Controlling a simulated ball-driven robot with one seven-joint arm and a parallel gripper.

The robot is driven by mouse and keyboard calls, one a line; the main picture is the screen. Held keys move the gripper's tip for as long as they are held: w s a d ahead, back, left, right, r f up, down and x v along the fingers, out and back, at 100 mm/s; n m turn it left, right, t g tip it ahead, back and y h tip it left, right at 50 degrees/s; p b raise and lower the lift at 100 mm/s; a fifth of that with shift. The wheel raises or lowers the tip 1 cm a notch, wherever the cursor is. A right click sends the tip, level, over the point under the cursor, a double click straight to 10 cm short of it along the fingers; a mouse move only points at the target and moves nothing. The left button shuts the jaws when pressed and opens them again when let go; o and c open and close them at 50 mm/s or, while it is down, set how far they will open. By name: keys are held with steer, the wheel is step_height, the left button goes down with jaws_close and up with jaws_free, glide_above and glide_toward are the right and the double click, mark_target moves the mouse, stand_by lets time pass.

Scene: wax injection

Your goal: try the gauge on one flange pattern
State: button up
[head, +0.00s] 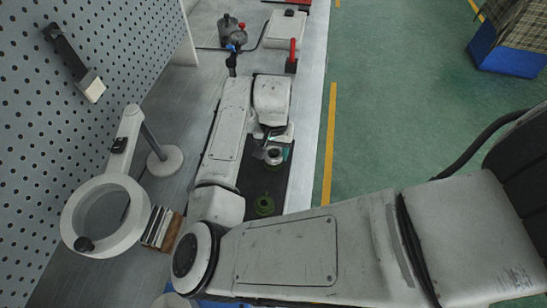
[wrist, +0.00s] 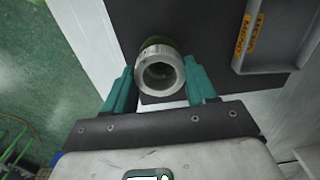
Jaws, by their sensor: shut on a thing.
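The gauge, a silver metal ring (wrist: 160,74), sits between the teal fingers of my gripper (wrist: 160,88), which is shut on it. In the head view the ring (head: 273,156) shows just below my gripper (head: 273,145), over the dark mat. A green flange pattern (wrist: 156,42) shows right behind the ring in the wrist view, mostly hidden by it; I cannot tell whether the ring is around it or only above it. Another green flange pattern (head: 264,205) stands on the mat nearer to me.
The dark mat (head: 252,180) lies on the grey bench. A magnifier lamp (head: 75,212) and a wooden rack (head: 165,232) stand left. A perforated panel (head: 110,55) bounds the bench; green floor lies right.

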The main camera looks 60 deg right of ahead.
steer(key=shift+r+p, duration=1.75)
steer(key=shift+r, duration=0.3)
